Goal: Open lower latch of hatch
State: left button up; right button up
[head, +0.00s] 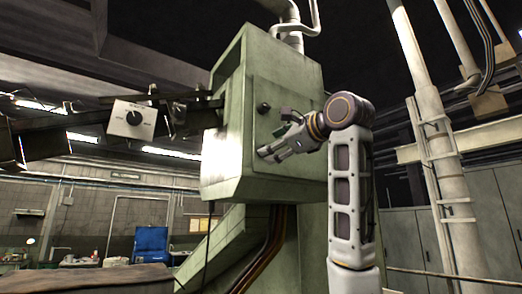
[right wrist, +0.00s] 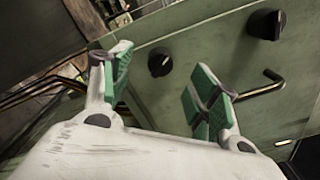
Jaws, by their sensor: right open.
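The green hatch (head: 285,85) is the front panel of a green cabinet and is closed; its surface (right wrist: 210,50) also fills much of the right wrist view. One black latch knob (head: 263,108) shows on its upper part in the head view. The right wrist view shows two black knobs, a nearer-looking one (right wrist: 266,24) at top right and another (right wrist: 160,62) between my fingers in the picture. My right gripper (head: 268,153) is open and empty at the lower part of the hatch, with green finger pads. I cannot tell whether it touches the panel. My left gripper is out of view.
A bent metal handle (right wrist: 262,85) sticks out from the panel, close to the right finger in the wrist view. A grey control box (head: 132,119) with a black dial hangs left of the cabinet. A pale pole (head: 425,110) stands at right.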

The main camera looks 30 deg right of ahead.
jog(key=w+p, duration=0.1)
jog(key=w, duration=0.3)
jog(key=shift+a, duration=0.1)
jog(key=shift+s+n+p, duration=0.15)
jog(key=shift+n+p, duration=0.8)
jog(key=shift+n, duration=2.85)
grip_shut()
